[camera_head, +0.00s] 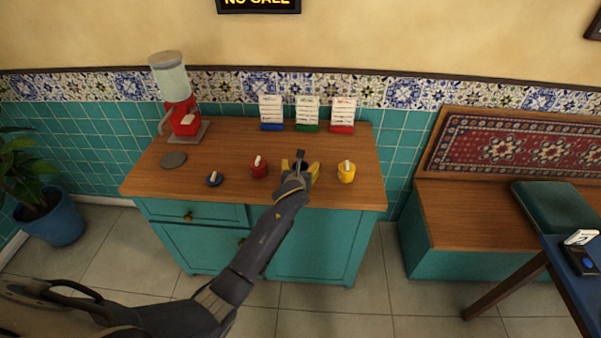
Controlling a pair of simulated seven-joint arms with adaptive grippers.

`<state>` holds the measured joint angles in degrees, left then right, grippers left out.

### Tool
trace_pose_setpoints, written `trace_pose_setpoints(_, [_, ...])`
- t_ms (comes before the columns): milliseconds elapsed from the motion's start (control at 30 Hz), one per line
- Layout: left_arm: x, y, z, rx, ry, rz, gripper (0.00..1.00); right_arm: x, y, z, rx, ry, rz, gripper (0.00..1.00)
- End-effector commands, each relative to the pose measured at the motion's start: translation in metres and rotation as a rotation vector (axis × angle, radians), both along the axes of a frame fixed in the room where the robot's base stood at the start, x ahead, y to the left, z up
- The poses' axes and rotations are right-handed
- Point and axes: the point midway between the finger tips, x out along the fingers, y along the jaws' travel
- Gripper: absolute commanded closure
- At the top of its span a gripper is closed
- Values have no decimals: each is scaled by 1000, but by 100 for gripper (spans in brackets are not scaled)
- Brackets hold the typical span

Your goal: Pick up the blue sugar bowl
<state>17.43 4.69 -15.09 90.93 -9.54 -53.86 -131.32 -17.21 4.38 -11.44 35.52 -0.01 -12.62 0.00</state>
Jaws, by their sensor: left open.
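A small dark blue piece (214,180) with a white upright tag sits at the front left of the wooden counter top (225,145). It looks low, and I cannot tell whether it is the whole sugar bowl. My left gripper (299,164) is open above the front middle of the counter, well to the right of the blue piece. Yellow parts show on both sides of the gripper; I cannot tell whether they belong to it or to a thing behind it. My right gripper is not in view.
A red tagged pot (259,169) stands between the blue piece and my gripper. A yellow tagged pot (346,174) stands to the right. The counter's middle is clear.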

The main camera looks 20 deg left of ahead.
Motion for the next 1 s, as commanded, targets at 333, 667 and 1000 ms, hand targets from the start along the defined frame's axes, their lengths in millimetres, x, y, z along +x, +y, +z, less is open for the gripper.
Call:
trace_pose_setpoints(333, [1,0,0,0,0,0,32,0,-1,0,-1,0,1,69])
trace_pose_setpoints(667, [0,0,0,0,0,0,71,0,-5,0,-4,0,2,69])
trace_pose_setpoints(1000, [1,0,0,0,-1,0,88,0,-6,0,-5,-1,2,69])
